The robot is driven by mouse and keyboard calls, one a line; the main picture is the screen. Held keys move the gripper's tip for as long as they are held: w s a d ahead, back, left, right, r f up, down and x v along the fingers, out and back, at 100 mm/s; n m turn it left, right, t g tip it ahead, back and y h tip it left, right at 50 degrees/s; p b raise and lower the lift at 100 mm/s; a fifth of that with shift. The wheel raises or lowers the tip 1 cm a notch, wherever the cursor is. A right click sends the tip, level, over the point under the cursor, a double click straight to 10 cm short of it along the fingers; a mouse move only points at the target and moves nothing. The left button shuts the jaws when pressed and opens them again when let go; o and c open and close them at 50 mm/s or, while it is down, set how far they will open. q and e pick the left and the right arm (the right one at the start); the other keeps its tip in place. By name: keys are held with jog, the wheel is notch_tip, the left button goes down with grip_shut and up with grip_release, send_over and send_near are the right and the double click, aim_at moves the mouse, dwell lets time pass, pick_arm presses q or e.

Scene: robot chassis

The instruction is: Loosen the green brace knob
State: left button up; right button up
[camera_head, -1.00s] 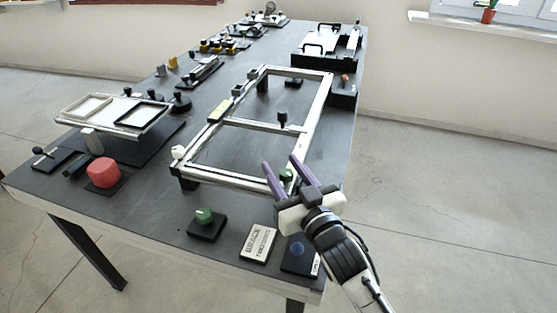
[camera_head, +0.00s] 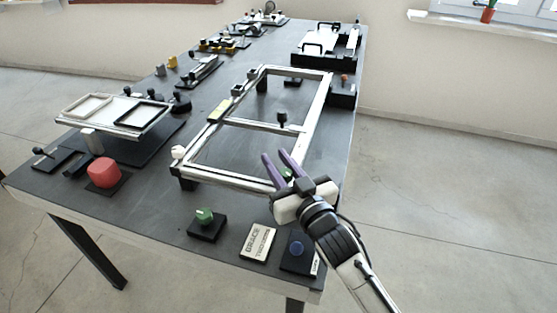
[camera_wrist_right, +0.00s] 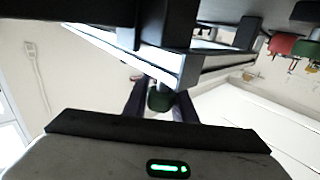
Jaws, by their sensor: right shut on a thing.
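A silver rectangular frame (camera_head: 235,184) with a cross brace (camera_head: 262,125) stands raised on the dark table. A small green knob (camera_head: 287,173) sits at its near right corner, partly hidden by my right gripper. My right gripper (camera_head: 276,157), with purple fingers, reaches over that corner and is shut on this knob. In the right wrist view the dark green knob (camera_wrist_right: 160,98) shows between the two fingers, under the frame's bar. A second green knob (camera_head: 204,215) stands on a black base near the table's front edge. My left gripper is not in view.
Open floor lies to the right.

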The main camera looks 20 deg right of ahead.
aim_at(290, 178)
jog(key=shift+s+a+r+n+g+y+p, duration=0.1)
jog(key=shift+a+n+g+y+p, duration=0.2)
jog(key=shift+n+y+p, duration=0.6)
jog(key=shift+s+a+n+g+y+p, duration=0.15)
jog(key=shift+n+g+y+p, duration=0.3)
jog(key=shift+y, duration=0.75)
jog(key=shift+w, duration=0.1)
jog(key=o, duration=1)
jog(key=shift+o, duration=0.2)
jog(key=shift+s+d, duration=0.15)
jog(key=shift+s, duration=0.15)
jog(key=b+v, duration=0.1)
jog(key=v, duration=0.8)
jog(key=shift+s, duration=0.3)
jog(key=shift+f, duration=0.25)
